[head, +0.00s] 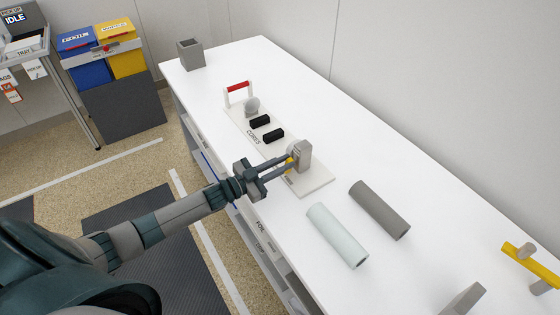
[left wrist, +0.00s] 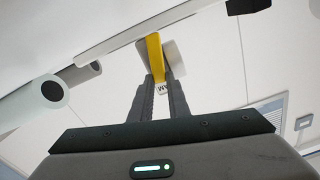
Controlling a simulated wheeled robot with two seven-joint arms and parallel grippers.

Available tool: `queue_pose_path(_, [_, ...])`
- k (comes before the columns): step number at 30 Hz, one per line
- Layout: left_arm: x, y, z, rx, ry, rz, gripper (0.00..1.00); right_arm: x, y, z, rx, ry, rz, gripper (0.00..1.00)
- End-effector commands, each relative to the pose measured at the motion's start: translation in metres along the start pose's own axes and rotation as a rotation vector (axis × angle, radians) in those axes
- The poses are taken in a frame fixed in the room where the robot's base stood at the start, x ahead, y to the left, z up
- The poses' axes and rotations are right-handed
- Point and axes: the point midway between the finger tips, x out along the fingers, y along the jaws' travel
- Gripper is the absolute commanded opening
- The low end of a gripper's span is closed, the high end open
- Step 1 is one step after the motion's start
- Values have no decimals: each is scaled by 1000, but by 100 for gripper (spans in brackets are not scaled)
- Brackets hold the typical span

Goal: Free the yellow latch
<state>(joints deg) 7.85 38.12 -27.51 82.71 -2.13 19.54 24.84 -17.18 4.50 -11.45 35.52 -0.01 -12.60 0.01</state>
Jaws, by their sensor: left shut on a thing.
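The yellow latch (left wrist: 155,58) is a short yellow bar at a grey upright block (head: 304,154) on the near end of a white base plate (head: 317,184). In the head view only a small part of the latch (head: 289,164) shows past my fingers. My left gripper (head: 287,163) reaches in from the left and is shut on the latch. In the left wrist view the fingertips of the left gripper (left wrist: 160,80) lie on both sides of the latch's end. My right gripper is not in view.
The plate also bears two black blocks (head: 267,128), a grey knob (head: 252,105) and a red-topped handle (head: 238,88). A pale roll (head: 337,235) and a grey roll (head: 379,210) lie to the right. A grey open box (head: 190,54) stands at the table's far end.

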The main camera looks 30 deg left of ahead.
Motion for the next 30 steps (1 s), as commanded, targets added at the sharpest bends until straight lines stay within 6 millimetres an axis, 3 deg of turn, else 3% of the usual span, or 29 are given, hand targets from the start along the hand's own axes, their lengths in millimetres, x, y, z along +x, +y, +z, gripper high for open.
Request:
queue_pose_path(12, [0,16,3,259,-1,0,0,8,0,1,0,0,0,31])
queue_pose_path(29, [0,20,4,303,-1,2,0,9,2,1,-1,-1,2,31])
queue_pose_path(30, [0,20,4,303,-1,2,20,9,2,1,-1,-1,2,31])
